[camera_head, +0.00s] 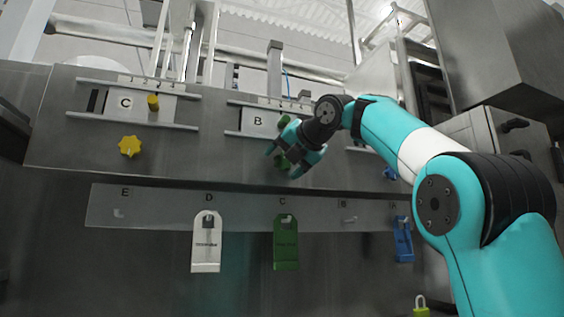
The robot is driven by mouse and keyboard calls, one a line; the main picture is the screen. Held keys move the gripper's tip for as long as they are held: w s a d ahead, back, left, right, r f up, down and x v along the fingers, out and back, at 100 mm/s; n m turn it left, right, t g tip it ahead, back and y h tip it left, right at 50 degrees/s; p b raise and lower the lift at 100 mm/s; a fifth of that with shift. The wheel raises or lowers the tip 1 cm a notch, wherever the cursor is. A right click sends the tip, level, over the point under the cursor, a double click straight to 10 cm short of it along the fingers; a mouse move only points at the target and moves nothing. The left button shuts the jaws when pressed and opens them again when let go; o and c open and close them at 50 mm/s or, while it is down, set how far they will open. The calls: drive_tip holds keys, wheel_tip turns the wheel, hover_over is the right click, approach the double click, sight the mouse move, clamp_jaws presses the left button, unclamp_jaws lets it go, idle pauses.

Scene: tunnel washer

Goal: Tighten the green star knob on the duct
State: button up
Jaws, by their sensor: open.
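The green star knob (282,161) sits on the steel duct panel below the plate marked B (257,120). It is partly hidden by my gripper (281,161). My gripper is open, with its fingers pointing down and left at the knob. One finger shows to the left of the knob and one to its lower right. The knob appears to lie between or just behind the fingers; I cannot tell whether they touch it.
A yellow star knob (129,146) sits below plate C (126,103), and a blue knob (390,173) is at right. Below, a rail (150,207) carries a white tag (206,243), a green tag (286,243) and a blue tag (403,240). A padlock (421,307) is at the bottom.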

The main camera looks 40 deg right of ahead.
drive_tip(key=c, duration=0.9)
